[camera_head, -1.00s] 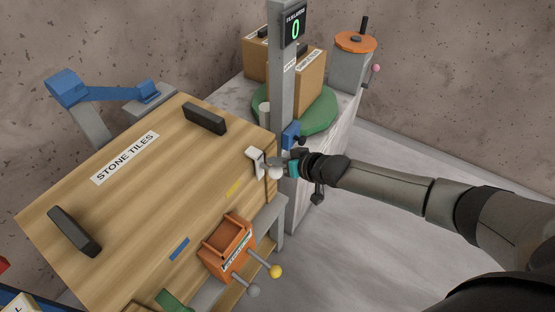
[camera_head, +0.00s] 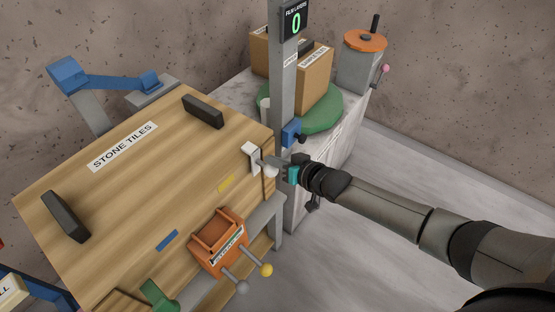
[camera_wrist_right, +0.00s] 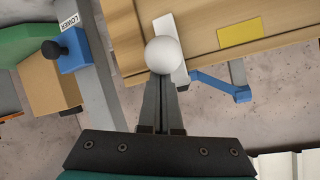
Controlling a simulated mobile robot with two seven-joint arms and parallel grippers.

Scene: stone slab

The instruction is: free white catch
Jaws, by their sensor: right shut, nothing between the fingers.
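The white catch (camera_head: 251,156) is a small white plate with a round white knob at the right edge of the wooden box labelled STONE TILES (camera_head: 95,220). My right gripper (camera_head: 279,170) is at the knob, at the right side of the box. In the right wrist view the knob (camera_wrist_right: 163,55) sits just at the tips of my closed fingers (camera_wrist_right: 160,92), with the white plate (camera_wrist_right: 171,32) beyond it. The fingers lie side by side with nothing between them. Whether they touch the knob I cannot tell. My left gripper is not in view.
A grey post (camera_head: 281,85) with a blue clamp (camera_head: 291,134) stands close behind my right gripper. A green turntable (camera_head: 325,112) carries cardboard boxes (camera_head: 312,78). An orange holder (camera_head: 219,240) with two knobbed rods is at the box's front. Open floor lies right of the bench.

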